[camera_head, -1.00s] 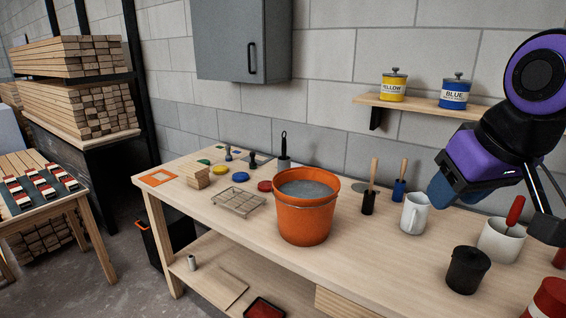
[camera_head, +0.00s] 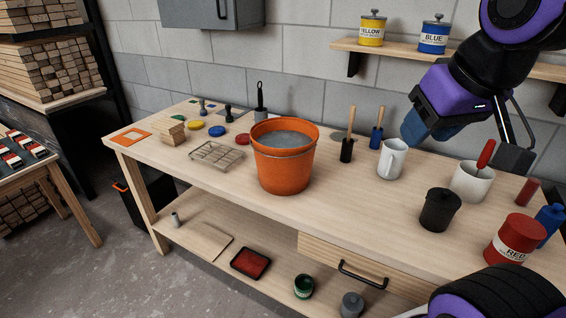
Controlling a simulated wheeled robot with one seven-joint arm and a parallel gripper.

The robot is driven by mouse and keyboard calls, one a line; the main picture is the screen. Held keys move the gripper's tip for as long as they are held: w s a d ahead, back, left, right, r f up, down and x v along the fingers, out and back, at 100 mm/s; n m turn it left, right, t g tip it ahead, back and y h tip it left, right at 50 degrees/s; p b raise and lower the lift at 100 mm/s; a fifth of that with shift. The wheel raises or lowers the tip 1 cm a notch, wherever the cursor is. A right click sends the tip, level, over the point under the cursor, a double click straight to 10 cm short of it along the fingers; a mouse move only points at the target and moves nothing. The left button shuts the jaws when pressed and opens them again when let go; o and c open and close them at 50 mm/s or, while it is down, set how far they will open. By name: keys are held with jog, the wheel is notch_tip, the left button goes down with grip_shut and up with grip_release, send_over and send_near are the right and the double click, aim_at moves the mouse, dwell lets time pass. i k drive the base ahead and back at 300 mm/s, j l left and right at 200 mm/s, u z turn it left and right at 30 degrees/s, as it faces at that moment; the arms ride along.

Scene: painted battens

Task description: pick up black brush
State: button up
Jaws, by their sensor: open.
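The black brush (camera_head: 347,148) stands on the workbench with its wooden handle up. It is right of the orange bucket and just left of a blue brush (camera_head: 376,136). My gripper (camera_head: 456,138) is above the right part of the bench, right of the black brush and well apart from it. Its jaws are open, and I see nothing held. Parts of the fingers are hard to make out against my arm.
The orange bucket (camera_head: 285,168) is left of the brushes. A white mug (camera_head: 391,162), a black lidded pot (camera_head: 439,210), a white cup (camera_head: 472,184) with a red-handled tool and a red can (camera_head: 515,241) stand to the right. A wall shelf (camera_head: 480,62) holds paint tins.

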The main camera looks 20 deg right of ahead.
aim_at(260, 100)
jog(key=j+z, duration=0.1)
jog(key=z, duration=0.4)
jog(key=i+j+z, duration=0.25)
jog(key=j, duration=0.2)
jog(key=j+z, duration=0.3)
jog(key=j, duration=0.15)
jog(key=i+j+z, duration=0.1)
jog(key=j+z, duration=0.15)
jog(key=j, duration=0.25)
jog(key=j+z, duration=0.2)
jog(key=j, duration=2.85)
